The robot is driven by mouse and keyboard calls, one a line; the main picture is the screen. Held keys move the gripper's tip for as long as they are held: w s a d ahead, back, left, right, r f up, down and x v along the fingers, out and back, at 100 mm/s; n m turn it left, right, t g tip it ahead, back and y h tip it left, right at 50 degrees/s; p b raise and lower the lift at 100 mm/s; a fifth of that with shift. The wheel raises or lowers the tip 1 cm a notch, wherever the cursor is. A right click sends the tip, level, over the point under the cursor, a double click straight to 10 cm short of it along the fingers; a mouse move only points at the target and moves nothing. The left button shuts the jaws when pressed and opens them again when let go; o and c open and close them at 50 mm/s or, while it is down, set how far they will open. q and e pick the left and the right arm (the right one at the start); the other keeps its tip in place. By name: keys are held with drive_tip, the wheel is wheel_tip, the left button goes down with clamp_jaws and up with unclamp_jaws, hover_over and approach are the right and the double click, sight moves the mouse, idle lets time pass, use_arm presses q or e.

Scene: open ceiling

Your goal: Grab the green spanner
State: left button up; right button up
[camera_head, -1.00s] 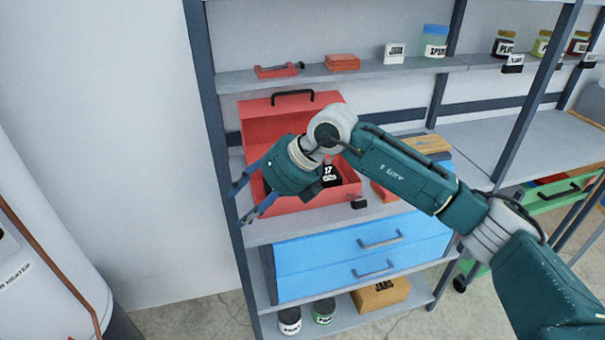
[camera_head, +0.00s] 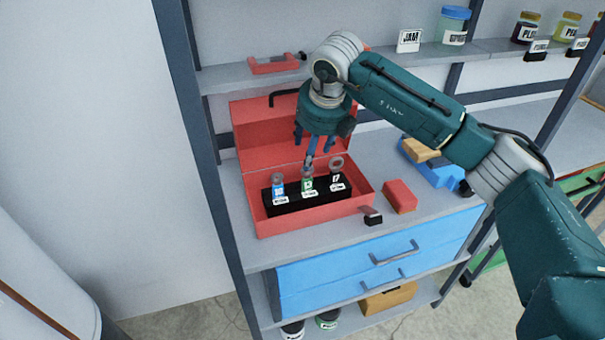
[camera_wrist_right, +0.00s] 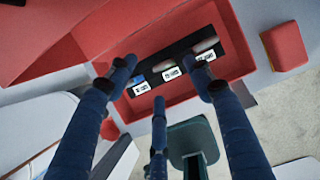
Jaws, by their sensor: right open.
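The green spanner (camera_head: 308,183) stands upright in the middle of a black holder (camera_head: 291,204) inside the open red toolbox (camera_head: 262,225). A blue spanner (camera_head: 278,186) stands to its left and a grey one (camera_head: 336,172) to its right. My right gripper (camera_head: 313,150) points down over the toolbox, above and slightly behind the green spanner. Its fingers are spread and hold nothing. One fingertip comes close to the green spanner's top; I cannot tell if they touch. In the right wrist view the open fingers (camera_wrist_right: 160,85) frame the holder's labels (camera_wrist_right: 171,74). My left gripper is out of view.
The toolbox lid (camera_head: 262,140) stands open behind. A red block (camera_head: 400,196) and a small black label stand (camera_head: 373,218) sit right of the toolbox on the shelf. Blue drawers (camera_head: 370,255) lie below. An upper shelf (camera_head: 225,78) holds a red clamp and jars.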

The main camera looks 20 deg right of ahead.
sight(307, 177)
drive_tip(key=p+x, duration=0.1)
drive_tip(key=x, duration=0.2)
drive_tip(key=s+p+x, duration=0.1)
drive_tip(key=x, duration=0.1)
drive_tip(key=p+x, duration=0.2)
drive_tip(key=x, duration=0.1)
drive_tip(key=shift+a+f, duration=0.1)
drive_tip(key=shift+f, duration=0.85)
drive_tip(key=shift+w, duration=0.1)
drive_tip(key=shift+c, duration=0.8)
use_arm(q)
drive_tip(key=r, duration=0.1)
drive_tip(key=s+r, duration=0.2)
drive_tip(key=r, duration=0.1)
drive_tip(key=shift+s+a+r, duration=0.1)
use_arm(e)
drive_tip(key=shift+r, duration=0.1)
drive_tip(key=c, duration=1.1)
